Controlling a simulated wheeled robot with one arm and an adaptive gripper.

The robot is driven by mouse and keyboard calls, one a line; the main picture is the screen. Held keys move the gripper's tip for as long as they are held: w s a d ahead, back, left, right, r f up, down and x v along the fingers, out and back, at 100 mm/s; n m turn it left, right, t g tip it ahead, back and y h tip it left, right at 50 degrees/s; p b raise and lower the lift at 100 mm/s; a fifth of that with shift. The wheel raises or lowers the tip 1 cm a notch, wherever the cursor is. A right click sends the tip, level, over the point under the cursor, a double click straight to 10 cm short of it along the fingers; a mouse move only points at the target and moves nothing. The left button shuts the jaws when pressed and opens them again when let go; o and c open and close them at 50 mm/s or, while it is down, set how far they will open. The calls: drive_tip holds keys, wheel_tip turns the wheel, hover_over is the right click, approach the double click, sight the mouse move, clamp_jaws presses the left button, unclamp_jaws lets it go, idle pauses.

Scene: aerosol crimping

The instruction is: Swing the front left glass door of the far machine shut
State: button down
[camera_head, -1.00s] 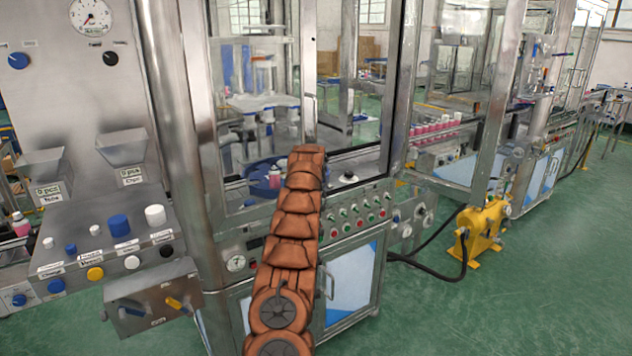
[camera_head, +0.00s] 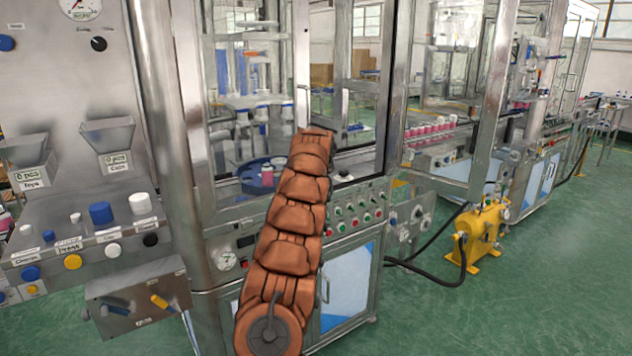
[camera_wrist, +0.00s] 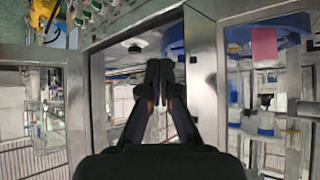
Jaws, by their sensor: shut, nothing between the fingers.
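The far machine is the steel-framed glass cabinet (camera_head: 385,150) in the middle of the head view. Its front left glass door appears as a metal-framed pane, with an upright frame (camera_head: 301,60) just above my arm; I cannot tell its exact angle. Another glass panel (camera_head: 440,80) stands swung outward at the cabinet's right side. My orange arm covers part of the cabinet front, and my gripper is hidden behind it in the head view. In the wrist view my gripper (camera_wrist: 158,75) is shut and empty, beside a metal frame post (camera_wrist: 201,80). I cannot tell whether they touch.
A blue turntable (camera_head: 252,183) with a pink can (camera_head: 267,175) is inside the cabinet. A button panel (camera_head: 350,215) runs below the opening. A control console with hoppers (camera_head: 107,137) stands at left. A yellow pump (camera_head: 482,237) with hoses stands right; green floor is open beyond it.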

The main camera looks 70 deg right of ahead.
drive_tip(key=s+a+r+b, duration=0.1)
drive_tip(key=s+a+r, duration=0.1)
drive_tip(key=s+r, duration=0.2)
drive_tip(key=shift+a, duration=0.2)
idle(0.3)
